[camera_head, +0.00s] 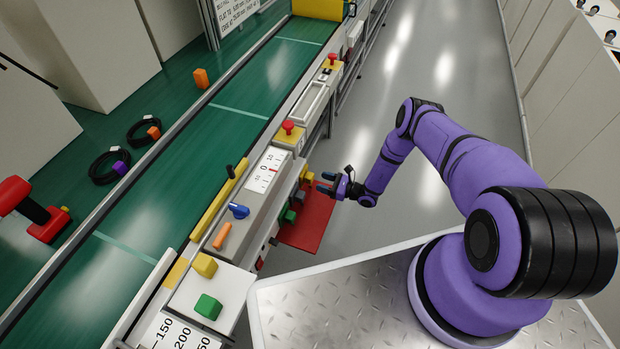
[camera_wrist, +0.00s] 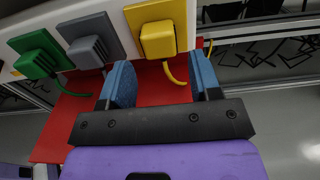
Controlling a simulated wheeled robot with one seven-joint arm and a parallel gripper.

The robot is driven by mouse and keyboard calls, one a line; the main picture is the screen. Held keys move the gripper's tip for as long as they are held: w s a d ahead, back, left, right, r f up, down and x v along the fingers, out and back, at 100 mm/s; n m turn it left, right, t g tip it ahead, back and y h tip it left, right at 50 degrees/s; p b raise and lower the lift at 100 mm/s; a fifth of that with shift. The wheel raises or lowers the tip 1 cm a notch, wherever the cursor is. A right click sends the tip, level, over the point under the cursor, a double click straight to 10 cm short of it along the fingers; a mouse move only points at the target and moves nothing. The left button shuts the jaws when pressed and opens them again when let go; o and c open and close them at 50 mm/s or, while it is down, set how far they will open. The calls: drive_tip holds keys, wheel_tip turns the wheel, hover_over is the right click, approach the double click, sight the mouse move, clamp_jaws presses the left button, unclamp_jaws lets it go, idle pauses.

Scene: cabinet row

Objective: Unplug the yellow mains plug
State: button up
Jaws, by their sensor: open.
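The yellow mains plug (camera_wrist: 158,41) sits in a yellow socket plate (camera_wrist: 158,12) on the white panel in the wrist view, with its yellow cord hanging below. The plug also shows small in the head view (camera_head: 308,177), on the panel's right side. My gripper (camera_wrist: 160,72) is open, its two blue fingers apart and empty. In the wrist view the plug lies ahead of the gap between the fingertips. In the head view my gripper (camera_head: 326,182) is close to the right of the plug. I cannot tell whether the fingers touch it.
A grey plug (camera_wrist: 94,51) and a green plug (camera_wrist: 40,63) sit left of the yellow one in the wrist view. A red board (camera_head: 312,222) lies below the sockets. Red buttons (camera_head: 288,127) and a blue knob (camera_head: 238,211) top the panel. The aisle floor (camera_head: 420,90) is clear.

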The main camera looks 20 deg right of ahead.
sight(313, 179)
drive_tip(key=shift+x, duration=2.15)
drive_tip(key=shift+c, duration=0.3)
drive_tip(key=c, duration=0.8)
drive_tip(key=shift+v, duration=3)
